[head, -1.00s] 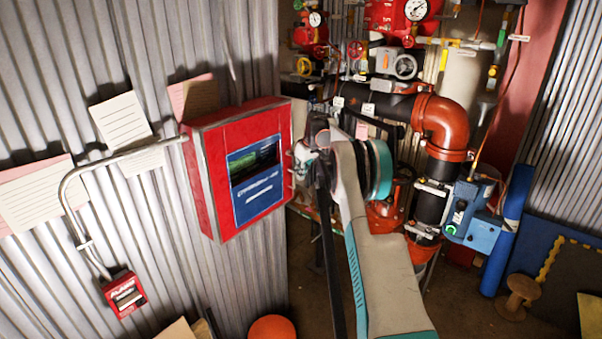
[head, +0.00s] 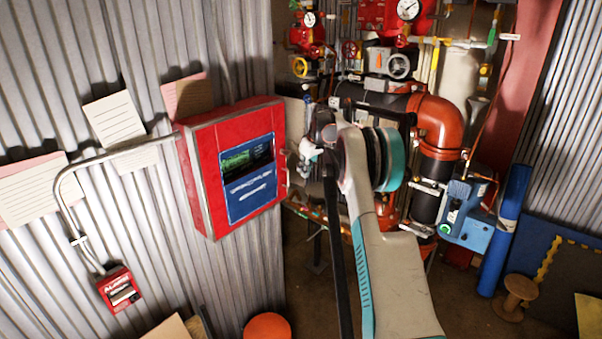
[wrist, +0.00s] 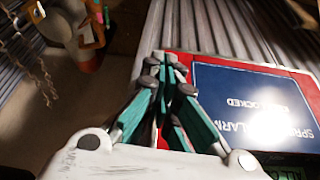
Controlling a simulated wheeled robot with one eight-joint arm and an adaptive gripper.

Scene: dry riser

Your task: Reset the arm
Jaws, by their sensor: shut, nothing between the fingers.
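My gripper (wrist: 165,68) shows in the wrist view with its teal fingers together and nothing between them. The red alarm cabinet (head: 205,180) hangs on the corrugated wall, left of my arm in the head view. Its blue label and small screen face the room. In the wrist view the cabinet (wrist: 185,65) appears upside down behind and right of the fingers. I cannot tell if the fingertips touch it. In the head view my arm rises through the middle and largely hides the gripper end near the cabinet's right edge.
Red valves, gauges and an orange pipe elbow (head: 440,120) stand behind my arm. A blue pump unit (head: 465,215) is at the right. A metal conduit (head: 115,160) runs to a small red alarm box (head: 119,289). An orange round object (head: 267,327) is low in front. Floor shows at right.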

